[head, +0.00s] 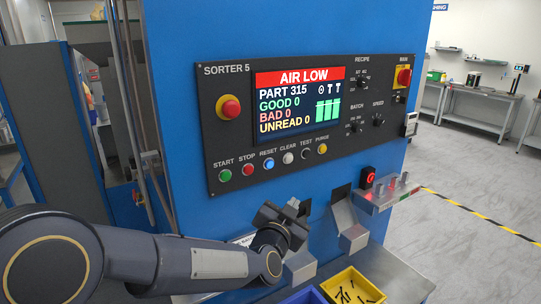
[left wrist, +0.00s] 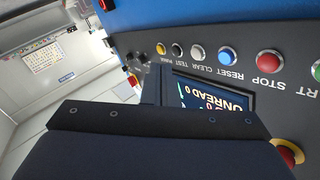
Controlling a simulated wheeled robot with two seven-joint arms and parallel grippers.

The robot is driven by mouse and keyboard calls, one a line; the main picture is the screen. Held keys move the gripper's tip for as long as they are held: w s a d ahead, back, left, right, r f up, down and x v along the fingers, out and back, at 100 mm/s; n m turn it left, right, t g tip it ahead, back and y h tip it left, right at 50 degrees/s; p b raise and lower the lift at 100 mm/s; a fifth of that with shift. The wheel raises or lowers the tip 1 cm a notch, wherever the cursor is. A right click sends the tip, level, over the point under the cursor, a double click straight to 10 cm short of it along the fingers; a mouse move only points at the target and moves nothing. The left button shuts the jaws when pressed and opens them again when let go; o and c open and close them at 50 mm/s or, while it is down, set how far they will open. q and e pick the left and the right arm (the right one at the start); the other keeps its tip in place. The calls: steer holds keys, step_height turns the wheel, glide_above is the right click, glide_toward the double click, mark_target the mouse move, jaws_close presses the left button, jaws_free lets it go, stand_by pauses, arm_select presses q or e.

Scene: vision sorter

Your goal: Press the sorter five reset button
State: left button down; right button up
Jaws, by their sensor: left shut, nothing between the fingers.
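The Sorter 5 control panel (head: 225,85) is black and set on a blue cabinet. Its blue RESET button (head: 269,164) sits in the lower button row, between the red STOP button (head: 247,170) and the whitish CLEAR button (head: 288,158). In the left wrist view the panel is upside down, and the blue RESET button (left wrist: 228,55) shows above my dark gripper body. My left gripper (head: 294,206) is shut and empty, below the button row and apart from it in the picture. My right gripper is not in view.
A screen (head: 300,98) reads AIR LOW. A red emergency button (head: 229,108) on yellow is left of it. Below are metal chutes (head: 350,228), a yellow bin (head: 338,278) with dark parts, and a bracket (head: 388,196) with a red-lit device. Open floor lies to the right.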

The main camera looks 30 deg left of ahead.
mark_target(269, 164)
arm_select(q)
steer(key=r+y, duration=0.1)
steer(key=w+r+t, duration=0.1)
steer(key=r+m+t+y, duration=0.1)
steer(key=r, duration=0.1)
steer(key=shift+w+d+y+p, duration=0.1)
steer(key=shift+w+y+p, duration=0.2)
steer(key=shift+w+a+b, duration=0.6)
steer(key=shift+w+a, duration=0.15)
steer(key=shift+a, duration=0.5)
steer(key=shift+w+a+b, duration=0.65)
steer(key=shift+w+a, duration=0.05)
steer(key=shift+a, duration=0.6)
steer(key=shift+w+a+b, duration=0.6)
steer(key=shift+w+a, duration=0.15)
steer(key=shift+a, duration=0.5)
steer(key=shift+a, duration=0.1)
steer(key=shift+w+a, duration=0.25)
steer(key=shift+a, duration=0.05)
